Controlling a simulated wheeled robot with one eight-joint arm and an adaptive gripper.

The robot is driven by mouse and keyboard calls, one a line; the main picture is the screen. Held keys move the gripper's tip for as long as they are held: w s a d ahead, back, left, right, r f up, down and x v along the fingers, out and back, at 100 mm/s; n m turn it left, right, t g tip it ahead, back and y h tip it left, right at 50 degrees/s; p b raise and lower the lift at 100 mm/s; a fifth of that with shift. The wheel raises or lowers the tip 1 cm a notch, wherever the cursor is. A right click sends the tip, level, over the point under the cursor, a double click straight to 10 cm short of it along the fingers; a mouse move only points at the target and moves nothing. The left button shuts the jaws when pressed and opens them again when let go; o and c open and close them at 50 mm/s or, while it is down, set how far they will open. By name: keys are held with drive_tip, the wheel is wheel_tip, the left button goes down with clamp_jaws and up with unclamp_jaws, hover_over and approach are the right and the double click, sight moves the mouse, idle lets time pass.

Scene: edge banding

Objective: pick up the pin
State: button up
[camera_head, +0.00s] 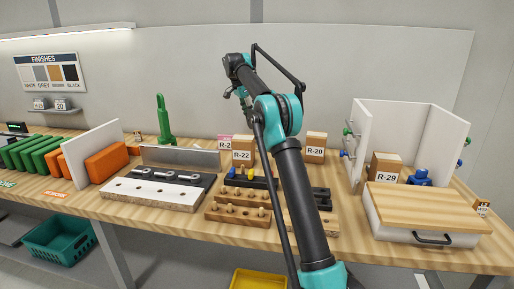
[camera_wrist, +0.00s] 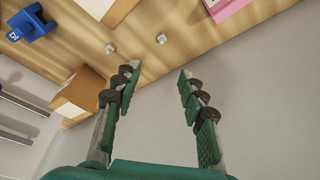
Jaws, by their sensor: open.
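Small upright wooden pins (camera_head: 262,211) stand in a brown wooden block (camera_head: 237,217) near the middle of the bench in the head view. I cannot tell which one is the pin meant. My gripper (camera_wrist: 157,75) is open and empty in the wrist view, its two green-padded fingers wide apart. In the head view my arm is raised over the bench, and its end is small and partly hidden, above and behind the wooden block. Two small pale pieces (camera_wrist: 110,48) lie on the wood beyond the fingertips in the wrist view; they are too small to identify.
A black block (camera_head: 251,181) with yellow and blue pieces stands behind the pins. Boxes R-22 (camera_head: 243,158), R-20 (camera_head: 315,148) and R-29 (camera_head: 384,168) stand around. A lidded drawer box (camera_head: 425,212) is at right. A green upright tool (camera_head: 164,122) stands at the back.

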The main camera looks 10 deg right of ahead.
hover_over(258, 148)
drive_tip(key=a, duration=0.1)
wheel_tip(258, 148, down, 11)
drive_tip(key=shift+s+a+f, duration=0.1)
drive_tip(key=shift+a+x, duration=0.15)
drive_tip(key=shift+x, duration=1.2)
drive_tip(key=shift+a+x, duration=0.2)
drive_tip(key=shift+x, duration=1.1)
drive_tip(key=shift+f, duration=0.1)
drive_tip(key=c, duration=0.7)
